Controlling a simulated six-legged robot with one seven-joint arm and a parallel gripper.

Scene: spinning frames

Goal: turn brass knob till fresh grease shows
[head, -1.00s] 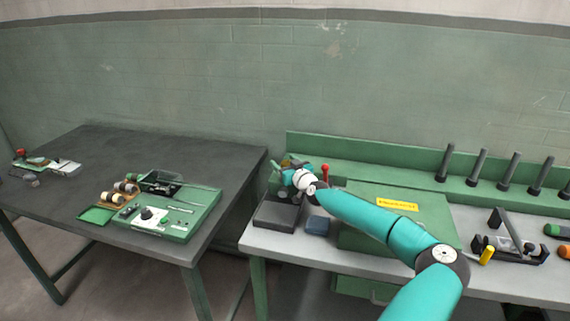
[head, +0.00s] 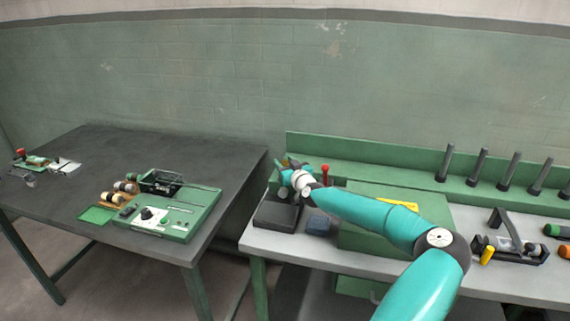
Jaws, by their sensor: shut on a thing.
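My gripper (head: 283,170) is at the left end of the pale bench, above a dark tray and close to the green back ledge. It is small in view and shut, with its fingertips hard to make out. A small brassy-brown part (head: 295,163) shows just behind the gripper and wrist; it appears to be the brass knob, mostly hidden by them. The contact between jaws and knob is hidden. I cannot see any fresh grease.
The dark tray (head: 277,214) and a blue block (head: 319,225) lie below my wrist. A red-topped post (head: 325,174) stands close behind. A green case (head: 365,238) sits under my arm. Dark pegs (head: 479,166) line the ledge. A dark table (head: 90,150) stands left.

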